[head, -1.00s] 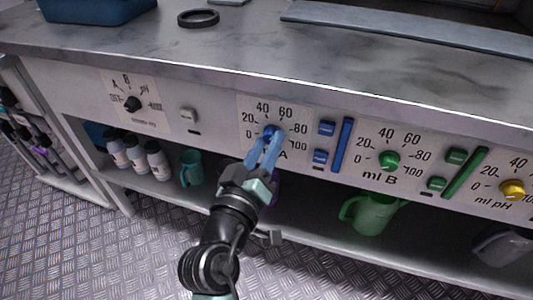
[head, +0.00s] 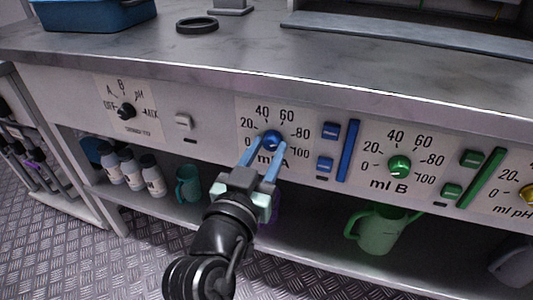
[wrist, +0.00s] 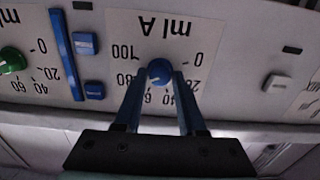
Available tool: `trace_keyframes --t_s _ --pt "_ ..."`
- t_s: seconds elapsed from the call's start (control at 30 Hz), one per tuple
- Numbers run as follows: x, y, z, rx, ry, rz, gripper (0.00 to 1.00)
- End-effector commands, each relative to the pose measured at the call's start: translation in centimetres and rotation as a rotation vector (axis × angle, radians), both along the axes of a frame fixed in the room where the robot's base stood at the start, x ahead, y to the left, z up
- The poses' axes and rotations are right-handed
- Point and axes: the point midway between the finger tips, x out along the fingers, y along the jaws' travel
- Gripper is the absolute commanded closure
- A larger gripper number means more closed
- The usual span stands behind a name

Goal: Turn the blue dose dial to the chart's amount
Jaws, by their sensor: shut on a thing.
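The blue dose dial (head: 271,140) is on the front panel, on a white scale plate (head: 245,112) marked 0 to 100 and "ml A". My gripper (head: 268,149) is shut on the dial, one blue finger on its left and one on its right. The wrist view also shows the dial (wrist: 160,71) between the fingertips, with the scale upside down. Its small pale mark seems to face the 60-to-80 side, but the exact reading is unclear. The fingers hide part of the lettering. No chart is identifiable.
Blue buttons (head: 330,131) and a blue bar (head: 348,150) are right of the dial. A green dial (head: 399,166) is farther right, and a black selector knob (head: 126,112) far left. Bottles and jugs stand on the shelf below. The counter edge overhangs the panel.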

Motion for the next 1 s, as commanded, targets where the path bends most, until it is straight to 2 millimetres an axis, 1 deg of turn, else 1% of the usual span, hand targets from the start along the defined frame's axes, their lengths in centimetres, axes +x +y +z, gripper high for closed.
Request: trace_keyframes --t_s 0.43,0.47,0.6,0.87,1.0 --pt "0.04 -0.04 0.08 0.009 -0.004 0.000 1.00" --pt "0.04 -0.04 0.08 0.009 -0.004 0.000 0.57" --pt "0.03 -0.04 0.06 0.009 -0.004 0.000 0.32" --pt "0.01 -0.01 0.03 0.008 -0.004 0.000 0.31" --pt "-0.53 0.22 0.04 0.009 -0.002 0.002 0.31"
